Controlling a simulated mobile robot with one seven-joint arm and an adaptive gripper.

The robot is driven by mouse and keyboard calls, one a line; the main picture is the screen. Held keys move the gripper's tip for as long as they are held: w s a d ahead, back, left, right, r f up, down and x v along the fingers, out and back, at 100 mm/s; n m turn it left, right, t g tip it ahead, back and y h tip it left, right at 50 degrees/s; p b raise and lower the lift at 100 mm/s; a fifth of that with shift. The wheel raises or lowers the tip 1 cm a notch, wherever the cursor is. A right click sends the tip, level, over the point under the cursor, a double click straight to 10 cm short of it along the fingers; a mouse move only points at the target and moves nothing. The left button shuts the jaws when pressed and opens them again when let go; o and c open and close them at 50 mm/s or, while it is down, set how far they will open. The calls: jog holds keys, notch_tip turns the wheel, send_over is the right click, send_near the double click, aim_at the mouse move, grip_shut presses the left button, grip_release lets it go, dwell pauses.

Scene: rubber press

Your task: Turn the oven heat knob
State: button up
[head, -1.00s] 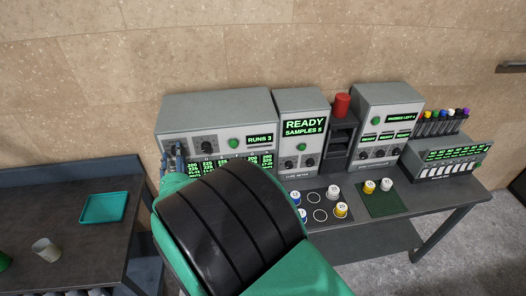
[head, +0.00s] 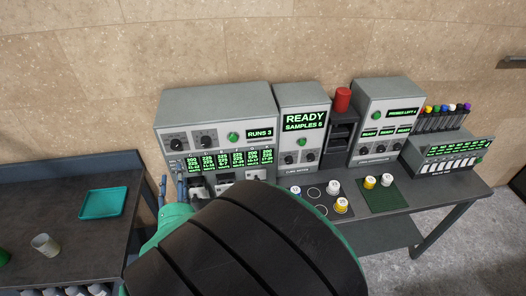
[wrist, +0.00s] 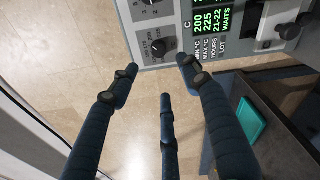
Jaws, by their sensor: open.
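The oven (head: 215,103) is the wide grey box at the left end of the bench. Two dark knobs, a left one (head: 177,142) and a right one (head: 207,139), sit on its upper front, above green readouts. In the wrist view a black knob (wrist: 160,47) on the oven face lies beyond the fingertips, roughly between them, and another shows at the top edge. My gripper (head: 171,184) has dark blue fingers, spread and empty, at the oven's lower left front. In the wrist view my gripper (wrist: 162,80) touches no knob.
A READY display unit (head: 303,122), a red-topped device (head: 342,101) and another grey unit (head: 390,112) stand right of the oven. Small jars (head: 341,206) are on the bench front. A teal tray (head: 101,203) and a cup (head: 45,245) sit on the left table.

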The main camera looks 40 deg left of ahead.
jog(key=w+d+r+m+h+b, duration=0.2)
jog(key=w+d+m, duration=0.3)
jog(key=w+d, duration=0.4)
jog(key=w+d+r+m+g+h+b, duration=0.1)
jog(key=w+d+r+m+h+b, duration=0.1)
jog(key=w+d, duration=0.7)
jog(key=shift+w+r+m+b, duration=0.85)
jog(key=shift+w+m+b, duration=0.4)
jog(key=shift+w+m, duration=0.75)
jog(key=shift+w, duration=0.15)
